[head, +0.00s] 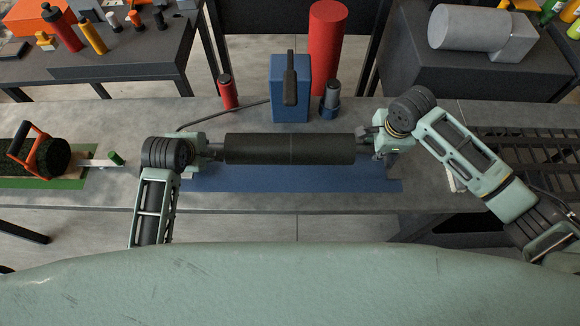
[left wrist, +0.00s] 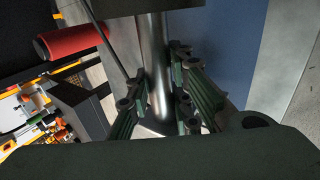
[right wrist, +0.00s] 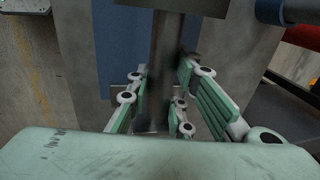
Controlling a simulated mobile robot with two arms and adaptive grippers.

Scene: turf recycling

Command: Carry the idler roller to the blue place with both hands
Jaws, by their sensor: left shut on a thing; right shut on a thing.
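The idler roller (head: 290,149) is a dark cylinder with a metal shaft at each end, lying crosswise and roughly level in the head view. The blue place (head: 300,182) is a flat blue strip on the bench, showing just in front of the roller. My left gripper (head: 212,151) is shut on the left shaft end; the shaft (left wrist: 154,65) runs between its fingers in the left wrist view. My right gripper (head: 366,143) is shut on the right shaft end, with the shaft (right wrist: 166,50) between its fingers in the right wrist view. The gap under the roller is hidden.
A blue box with a black handle (head: 290,92) stands behind the roller, with a red bottle (head: 227,92) and a dark bottle (head: 331,98) beside it. A tall red cylinder (head: 326,45) stands farther back. A turf roll (head: 48,158) lies at left. The bench front is clear.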

